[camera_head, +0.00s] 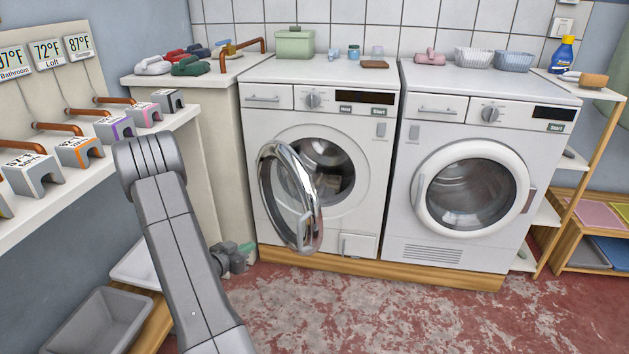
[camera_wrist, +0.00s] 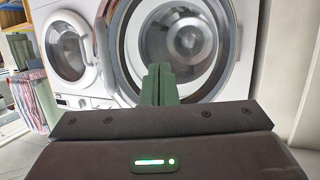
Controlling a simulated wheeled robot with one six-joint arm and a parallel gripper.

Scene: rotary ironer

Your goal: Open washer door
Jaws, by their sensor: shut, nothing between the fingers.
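In the head view the left front-loading machine (camera_head: 262,135) has its chrome-rimmed door (camera_head: 270,210) swung open towards the left. Its round opening (camera_head: 327,165) is partly exposed behind the door. The right machine (camera_head: 475,120) has its white-ringed door (camera_head: 470,188) shut. My gripper is not seen in the head view; only my arm shows at the left. In the wrist view my gripper (camera_wrist: 158,84) is shut and empty. Beyond its fingers is a large chrome-rimmed round door (camera_wrist: 124,50). I cannot tell whether the fingers touch it.
A wall shelf (camera_head: 95,165) with several labelled blocks is at the left. A grey bin (camera_head: 87,322) stands below it. A wooden shelf unit (camera_head: 575,150) is at the right. The reddish floor (camera_head: 400,310) before the machines is clear. The wrist view shows another white-ringed machine door (camera_wrist: 68,48).

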